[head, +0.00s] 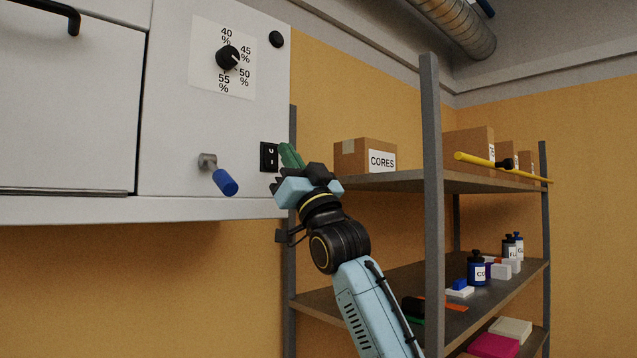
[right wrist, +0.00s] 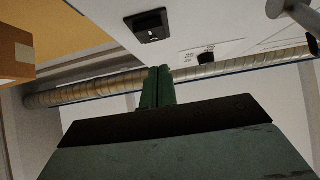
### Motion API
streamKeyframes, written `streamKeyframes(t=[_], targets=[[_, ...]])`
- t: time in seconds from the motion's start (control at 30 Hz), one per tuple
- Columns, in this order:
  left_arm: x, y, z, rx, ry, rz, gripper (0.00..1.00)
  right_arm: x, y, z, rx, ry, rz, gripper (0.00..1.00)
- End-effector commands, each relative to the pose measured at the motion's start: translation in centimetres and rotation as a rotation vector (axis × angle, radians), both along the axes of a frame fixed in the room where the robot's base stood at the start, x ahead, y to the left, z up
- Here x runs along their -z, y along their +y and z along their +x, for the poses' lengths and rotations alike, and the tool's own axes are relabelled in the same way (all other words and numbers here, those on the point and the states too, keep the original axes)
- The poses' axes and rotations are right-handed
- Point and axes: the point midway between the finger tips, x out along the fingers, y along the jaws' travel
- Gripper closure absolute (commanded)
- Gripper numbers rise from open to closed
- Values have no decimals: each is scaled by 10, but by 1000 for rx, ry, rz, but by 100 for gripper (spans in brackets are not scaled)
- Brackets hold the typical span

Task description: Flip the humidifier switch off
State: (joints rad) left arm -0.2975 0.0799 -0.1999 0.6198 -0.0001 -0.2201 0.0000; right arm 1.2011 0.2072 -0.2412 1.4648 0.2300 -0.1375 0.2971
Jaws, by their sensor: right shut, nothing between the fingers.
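The black rocker switch (head: 269,157) sits on the white machine panel near its lower right edge. It has small white marks; I cannot tell which way it is tipped. It also shows in the right wrist view (right wrist: 150,24), ahead of my fingertips. My right gripper (head: 291,155) has green fingers, shut together and empty, just right of the switch in the head view. In the right wrist view its fingers (right wrist: 158,86) show a gap to the switch. My left gripper is not in view.
A black dial (head: 228,57) with percent labels is above the switch. A blue-handled lever (head: 222,180) sticks out to its left. A round black button (head: 276,39) is near the panel's top. At right stands a shelf rack (head: 431,130) with a CORES box (head: 365,157) and bottles.

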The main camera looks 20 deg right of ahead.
Motion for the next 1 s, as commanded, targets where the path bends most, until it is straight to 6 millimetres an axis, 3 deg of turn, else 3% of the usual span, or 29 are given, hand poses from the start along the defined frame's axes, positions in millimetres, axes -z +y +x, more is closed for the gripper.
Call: streamKeyframes(t=[0.3,0.5,1.0], targets=[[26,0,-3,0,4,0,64,39,-15,-48,-4,0,0,100],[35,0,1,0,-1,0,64,54,-23,-70,-5,-1,1,100],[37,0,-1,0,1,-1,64,59,-26,-79,-5,0,0,100]])
